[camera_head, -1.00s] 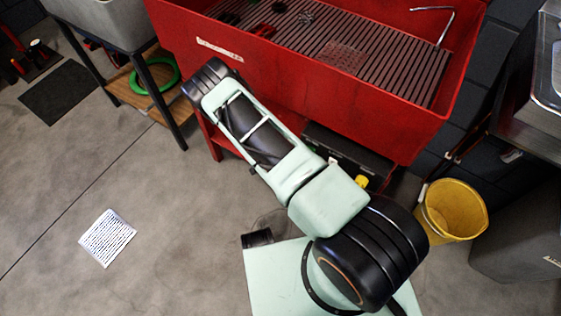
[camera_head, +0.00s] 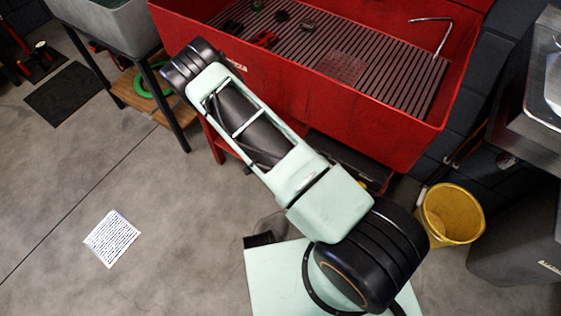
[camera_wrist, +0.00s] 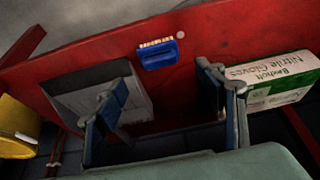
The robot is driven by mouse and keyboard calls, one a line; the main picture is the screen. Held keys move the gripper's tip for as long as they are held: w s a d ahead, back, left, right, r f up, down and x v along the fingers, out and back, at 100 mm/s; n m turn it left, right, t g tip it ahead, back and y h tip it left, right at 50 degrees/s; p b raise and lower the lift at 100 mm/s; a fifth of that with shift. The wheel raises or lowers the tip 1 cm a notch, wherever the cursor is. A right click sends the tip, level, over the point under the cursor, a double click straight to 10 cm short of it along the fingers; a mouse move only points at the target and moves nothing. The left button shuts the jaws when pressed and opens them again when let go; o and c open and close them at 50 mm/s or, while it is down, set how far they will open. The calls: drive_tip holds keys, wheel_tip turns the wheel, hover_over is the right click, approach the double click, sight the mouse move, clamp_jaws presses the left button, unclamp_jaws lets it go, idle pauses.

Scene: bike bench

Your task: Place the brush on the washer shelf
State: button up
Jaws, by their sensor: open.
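In the wrist view the blue brush (camera_wrist: 161,54) with pale bristles lies on the red washer shelf (camera_wrist: 190,24), close to the shelf's far edge in that view. My gripper (camera_wrist: 163,76) is open, one finger to each side and nearer the camera. The brush sits just beyond the fingertips, between them in the picture, and no finger appears to hold it. In the head view the red washer (camera_head: 300,85) stands at the top, and my arm reaches toward its left front. My gripper and the brush are hidden there.
A Nitrile Gloves box (camera_wrist: 270,80) lies right of my fingers on the shelf; a grey flat box (camera_wrist: 105,103) lies left, partly behind a finger. A yellow bucket (camera_head: 450,213) stands right of the washer. A printed sheet (camera_head: 112,238) lies on open floor.

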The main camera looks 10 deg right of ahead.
drive_tip(key=shift+p+v, duration=0.3)
drive_tip(key=shift+v, duration=1.55)
